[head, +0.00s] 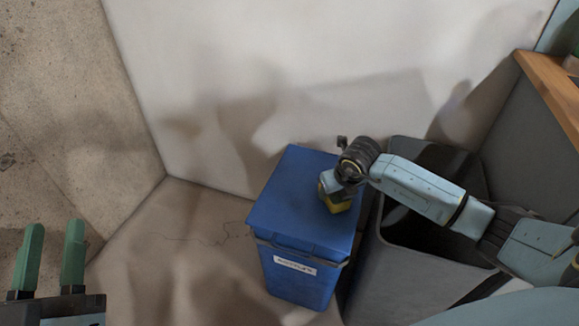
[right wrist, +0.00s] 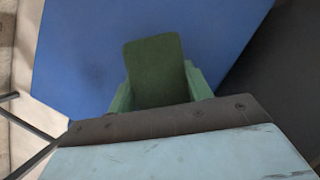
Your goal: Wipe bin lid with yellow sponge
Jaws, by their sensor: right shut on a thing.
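The blue bin (head: 300,225) stands on the floor with its flat blue lid (head: 285,190) closed; the lid also fills much of the right wrist view (right wrist: 220,40). The yellow sponge (head: 338,206) is at the right part of the lid, and its dark green face shows in the right wrist view (right wrist: 155,65). My right gripper (head: 332,192) is shut on the sponge, above the lid; I cannot tell whether the sponge touches it. A faint dark patch (right wrist: 95,75) shows on the lid. My left gripper (head: 53,250) is open and empty at the lower left.
A dark grey open bin (head: 405,270) stands right beside the blue bin, under my right arm. Pale walls (head: 250,80) rise behind. A wood-topped grey cabinet (head: 545,90) is at the right. The floor (head: 180,260) left of the blue bin is clear.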

